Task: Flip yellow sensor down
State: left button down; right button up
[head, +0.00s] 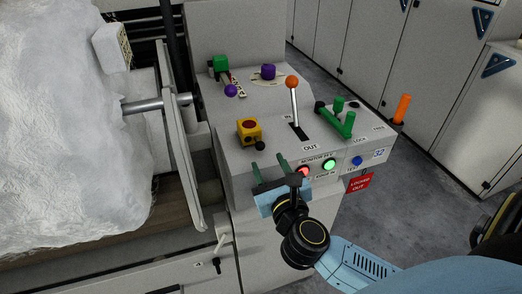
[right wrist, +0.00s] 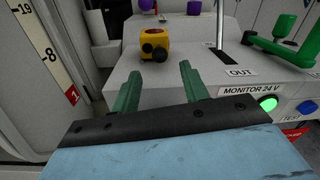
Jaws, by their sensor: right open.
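The yellow sensor (head: 249,127) is a small yellow block with a dark red round spot on its top and black knobs at its lower front. It sits near the left front edge of the grey console top (head: 222,107). In the right wrist view the yellow sensor (right wrist: 155,38) stands beyond the fingers, roughly in line with the gap between them. My right gripper (head: 269,166) is open and empty, its green fingers apart in front of the console and short of the sensor. The open fingers also show in the right wrist view (right wrist: 159,72). My left gripper is not in view.
Right of the sensor are an orange-knobbed lever (head: 294,95) and a green handle (head: 336,120). A white fibre mass (head: 60,130) fills the left. Grey cabinets (head: 435,60) stand right, across open floor.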

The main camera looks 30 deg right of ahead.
aim_at(262, 149)
jog(key=x, duration=0.4)
jog(key=shift+w, duration=0.3)
jog(key=shift+b+x, duration=0.35)
jog(key=shift+x, duration=0.45)
jog(key=shift+d+f, duration=0.1)
jog(key=shift+c, duration=1.3)
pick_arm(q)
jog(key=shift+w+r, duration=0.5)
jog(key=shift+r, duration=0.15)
pick_arm(e)
grip_shut()
